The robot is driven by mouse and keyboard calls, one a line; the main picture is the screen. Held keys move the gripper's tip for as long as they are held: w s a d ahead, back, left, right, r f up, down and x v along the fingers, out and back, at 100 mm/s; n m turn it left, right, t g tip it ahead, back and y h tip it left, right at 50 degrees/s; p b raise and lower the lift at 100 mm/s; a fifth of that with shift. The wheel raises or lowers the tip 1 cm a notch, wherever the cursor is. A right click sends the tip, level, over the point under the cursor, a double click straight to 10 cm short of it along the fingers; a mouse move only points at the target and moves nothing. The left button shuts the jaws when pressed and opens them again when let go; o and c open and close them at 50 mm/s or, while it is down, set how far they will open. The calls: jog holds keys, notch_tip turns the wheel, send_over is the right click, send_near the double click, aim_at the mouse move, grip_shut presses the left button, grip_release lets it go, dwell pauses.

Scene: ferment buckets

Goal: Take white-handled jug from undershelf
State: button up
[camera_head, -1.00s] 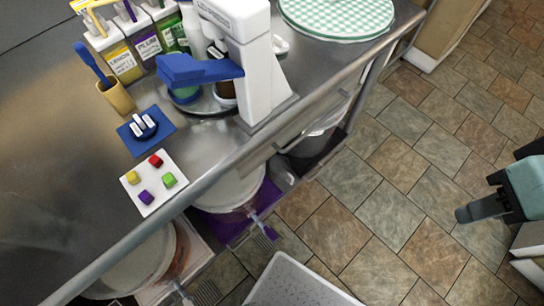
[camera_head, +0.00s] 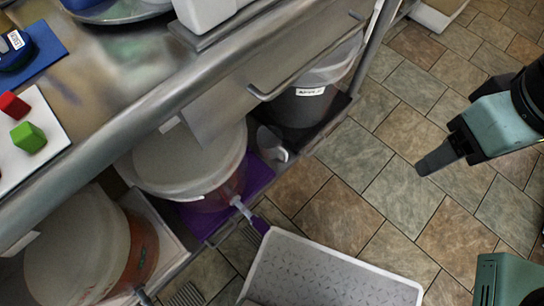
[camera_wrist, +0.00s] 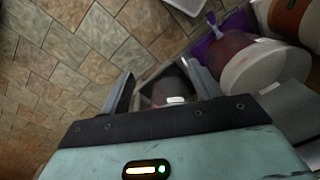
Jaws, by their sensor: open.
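A white, handle-like shape (camera_head: 272,144) shows on the undershelf in the head view, between the pale bucket with the purple mat and the dark bucket. It is partly shadowed, and I cannot make out a full jug body. My gripper (camera_head: 437,160) is to the right of the shelf, over the tiled floor, apart from everything. In the wrist view my gripper (camera_wrist: 160,82) has its two fingers spread with nothing held. The dark bucket (camera_wrist: 172,88) with its white label appears beyond and between the fingers. The jug is not clear in the wrist view.
The pale bucket (camera_head: 190,160) has a spigot pointing outward. An orange-filled bucket (camera_head: 75,245) stands left of it and the dark bucket (camera_head: 305,105) right. The steel counter edge (camera_head: 150,105) overhangs them. A pale tray (camera_head: 330,272) lies in front.

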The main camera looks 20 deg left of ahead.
notch_tip(320, 180, down, 15)
jog(key=b, duration=1.2)
jog(key=m+t, duration=0.5)
jog(key=m, duration=0.4)
send_over(282, 149)
jog(key=s, duration=0.5)
notch_tip(282, 149, down, 22)
jog(key=f, duration=0.1)
jog(key=b+x, duration=0.3)
jog(key=x, duration=0.1)
jog(key=b+x, duration=0.3)
jog(key=b, duration=0.1)
jog(key=b+x, duration=0.3)
jog(key=x, duration=0.1)
jog(key=shift+w+d+f, duration=0.2)
jog(key=shift+d+f, duration=0.1)
jog(key=b+x, duration=0.4)
jog(key=shift+s+d+f, duration=0.1)
jog(key=shift+s+f, duration=0.15)
jog(key=shift+f, duration=0.05)
jog(key=shift+w+f+b, duration=0.2)
jog(key=shift+f+b, duration=0.15)
jog(key=shift+b, duration=0.15)
jog(key=shift+r, duration=0.1)
